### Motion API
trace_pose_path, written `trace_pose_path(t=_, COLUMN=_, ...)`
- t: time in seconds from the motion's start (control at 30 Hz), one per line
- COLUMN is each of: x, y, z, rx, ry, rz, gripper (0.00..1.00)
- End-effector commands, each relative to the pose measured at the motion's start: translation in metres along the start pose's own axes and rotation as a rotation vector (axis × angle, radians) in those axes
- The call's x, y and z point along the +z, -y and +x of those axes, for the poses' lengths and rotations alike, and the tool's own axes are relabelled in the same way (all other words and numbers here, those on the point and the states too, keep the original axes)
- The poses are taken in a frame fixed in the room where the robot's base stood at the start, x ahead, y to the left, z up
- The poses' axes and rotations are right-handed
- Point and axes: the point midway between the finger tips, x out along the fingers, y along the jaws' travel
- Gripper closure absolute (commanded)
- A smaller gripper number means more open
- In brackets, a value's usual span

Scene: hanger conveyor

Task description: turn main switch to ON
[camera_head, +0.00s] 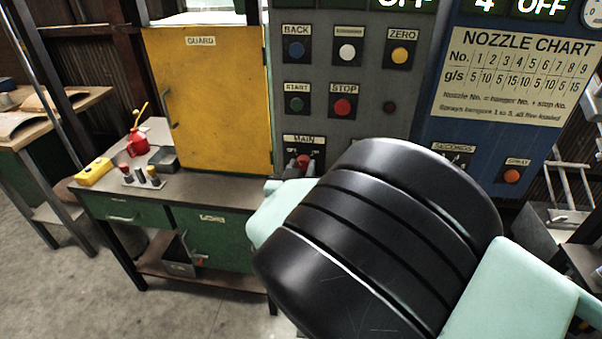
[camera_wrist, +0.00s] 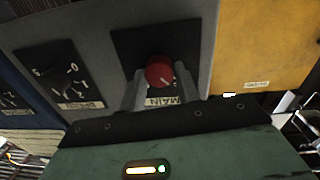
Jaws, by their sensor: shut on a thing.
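The main switch is a red knob (camera_head: 303,161) on a black plate under a MAIN label, low on the grey control panel (camera_head: 337,122). In the wrist view the red knob (camera_wrist: 159,71) sits between the two fingertips of my gripper (camera_wrist: 160,88). My gripper is shut on the knob, with one grey finger on each side. In the head view my black and pale green arm covers most of my gripper and the lower right of the panel. A pale pointer mark shows on the knob, but I cannot tell its exact setting.
Above the switch are START (camera_head: 296,104), STOP (camera_head: 343,106) and other buttons. A yellow GUARD door (camera_head: 208,98) stands at left, behind a bench (camera_head: 190,185). A blue panel (camera_head: 510,140) with a nozzle chart is at right. Open floor lies at lower left.

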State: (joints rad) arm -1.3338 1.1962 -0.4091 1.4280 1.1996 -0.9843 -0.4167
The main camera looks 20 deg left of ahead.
Motion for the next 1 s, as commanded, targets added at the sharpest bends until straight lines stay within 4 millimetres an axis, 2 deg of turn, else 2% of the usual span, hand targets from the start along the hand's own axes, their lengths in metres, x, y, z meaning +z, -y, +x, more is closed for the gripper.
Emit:
trace_pose_path(t=0.1, x=0.0054, y=-0.0005, z=0.0009, rx=0.002, ry=0.004, rz=0.088, gripper=0.91)
trace_pose_path(t=1.0, x=0.0073, y=-0.0028, z=0.0007, rx=-0.008, ry=0.045, rz=0.932, gripper=0.91)
